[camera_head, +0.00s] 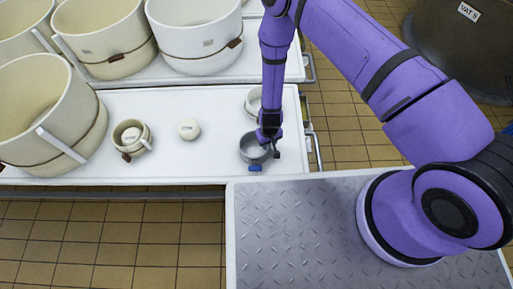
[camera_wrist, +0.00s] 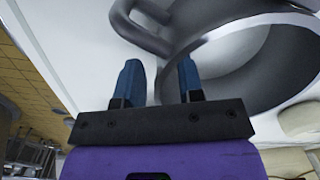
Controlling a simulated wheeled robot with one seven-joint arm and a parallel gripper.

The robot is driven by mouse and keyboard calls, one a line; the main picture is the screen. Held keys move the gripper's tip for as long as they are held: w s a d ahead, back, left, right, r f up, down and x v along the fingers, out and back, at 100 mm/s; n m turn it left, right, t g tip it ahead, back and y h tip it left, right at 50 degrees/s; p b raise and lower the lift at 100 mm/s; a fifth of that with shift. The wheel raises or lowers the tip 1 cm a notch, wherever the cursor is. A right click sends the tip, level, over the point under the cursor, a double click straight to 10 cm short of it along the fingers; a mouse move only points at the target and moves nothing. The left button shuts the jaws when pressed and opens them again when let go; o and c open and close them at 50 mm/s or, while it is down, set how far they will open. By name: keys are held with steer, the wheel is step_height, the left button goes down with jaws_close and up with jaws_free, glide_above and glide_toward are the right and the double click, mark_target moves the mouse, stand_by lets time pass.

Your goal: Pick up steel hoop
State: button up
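A grey metal round piece (camera_head: 250,150), open at the top, stands near the right end of the white table. It is the only steel-looking round thing I see on the table; I cannot tell whether it is a plain hoop or a cup. In the wrist view it (camera_wrist: 240,58) shows a wide rim and a curved loop on its left side. The loop lies just beyond the fingertips. In the head view my gripper (camera_head: 266,160) is at the piece's right and near side, partly covering it.
A pale round vessel (camera_head: 252,97) stands just behind, partly hidden by my arm. A small cream mug (camera_head: 130,136) and a cream disc (camera_head: 189,128) are to the left. Large cream vats (camera_head: 45,105) fill the far left. A metal rail (camera_head: 316,150) runs along the table's right end.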

steer(key=shift+f, duration=0.4)
jaws_close()
steer(key=shift+r, duration=0.1)
